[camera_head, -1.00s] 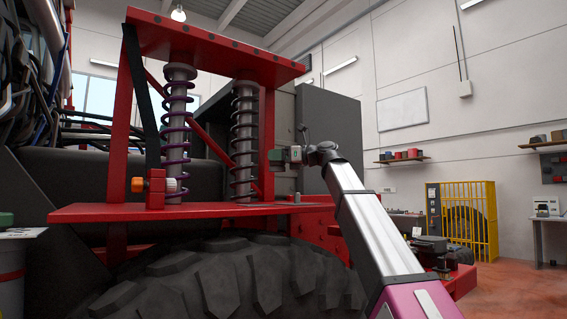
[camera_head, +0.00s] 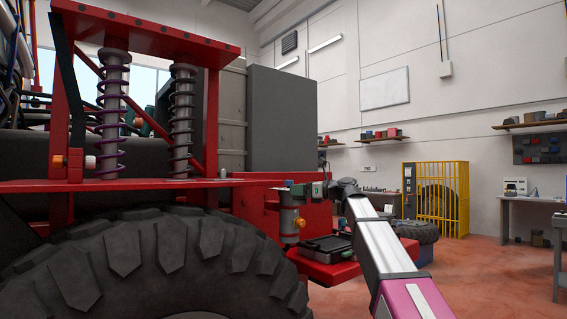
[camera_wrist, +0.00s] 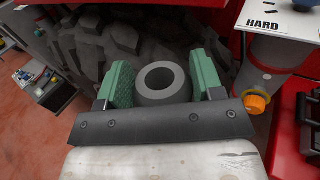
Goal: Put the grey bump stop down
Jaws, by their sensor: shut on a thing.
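The grey bump stop (camera_wrist: 162,97) is a short thick ring with a hole through it. In the wrist view it sits between the two green finger pads of my gripper (camera_wrist: 162,80), which is shut on it. In the head view my gripper (camera_head: 304,190) is in front of the truck's red front end, and the bump stop cannot be made out. In the wrist view a grey cylinder (camera_wrist: 264,68) with an orange knob and a card reading "HARD" on top stands at the right, apart from the bump stop.
The big black tyre (camera_head: 150,255) and red shelf (camera_head: 130,185) fill the left. A black tray (camera_head: 325,246) lies on the red bumper. A yellow cage (camera_head: 440,195) and a workbench (camera_head: 530,210) stand farther back. Open red floor (camera_head: 480,275) is at the right.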

